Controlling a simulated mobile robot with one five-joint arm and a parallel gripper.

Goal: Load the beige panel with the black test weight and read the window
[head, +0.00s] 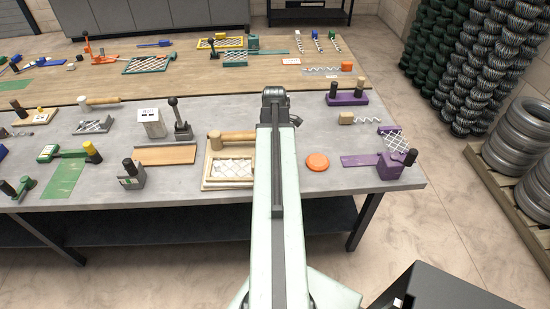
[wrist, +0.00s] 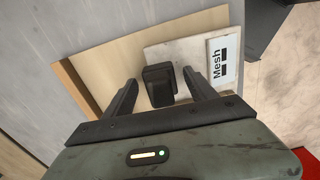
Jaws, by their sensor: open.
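In the wrist view my gripper (wrist: 158,88) is open, its two dark fingers apart on either side of a black block (wrist: 158,84). This looks like the black test weight; I see no finger touching it. Behind it are a pale beige panel (wrist: 112,62) with a wooden edge and a whitish plate with a "Mesh" label (wrist: 222,60). In the head view a beige-framed mesh panel (head: 208,171) lies near the table's front edge, partly hidden by my arm. A whitish box with a small dark-marked window (head: 149,112) stands to its left. My gripper is hidden in the head view.
A grey lever tool (head: 182,127) and wooden board (head: 165,155) lie left of the beige frame. An orange disc (head: 317,161) and purple fixture (head: 390,166) lie right of my arm. Grey tabletop shows between these.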

